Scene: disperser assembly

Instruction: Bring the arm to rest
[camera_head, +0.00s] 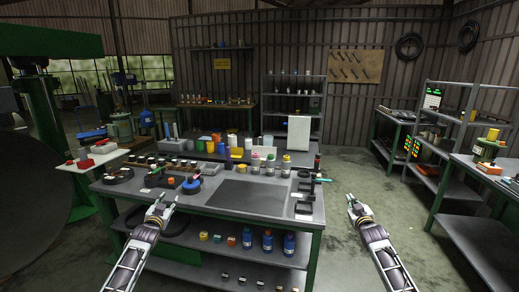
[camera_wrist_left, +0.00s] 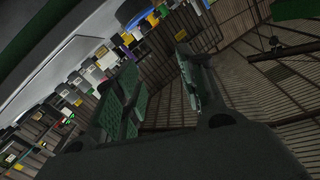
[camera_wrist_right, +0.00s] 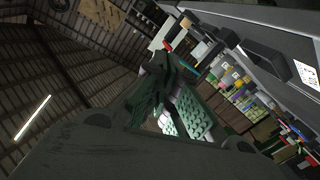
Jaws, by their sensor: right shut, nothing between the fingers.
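My left gripper (camera_head: 161,202) is at the near left edge of the workbench in the head view, its arm coming up from the bottom. In the left wrist view (camera_wrist_left: 156,55) its two fingers stand apart with nothing between them, so it is open and empty. My right gripper (camera_head: 354,202) is to the right of the workbench, above the bare floor. In the right wrist view (camera_wrist_right: 164,68) its fingers are together with nothing held. Neither gripper visibly touches anything.
The workbench (camera_head: 211,211) has a dark mat (camera_head: 247,197) with clear space, and several bottles, cups and small fixtures along its back and sides. Blue bottles (camera_head: 289,244) stand on its lower shelf. The floor (camera_head: 350,172) right of it is open, up to a side bench (camera_head: 470,182).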

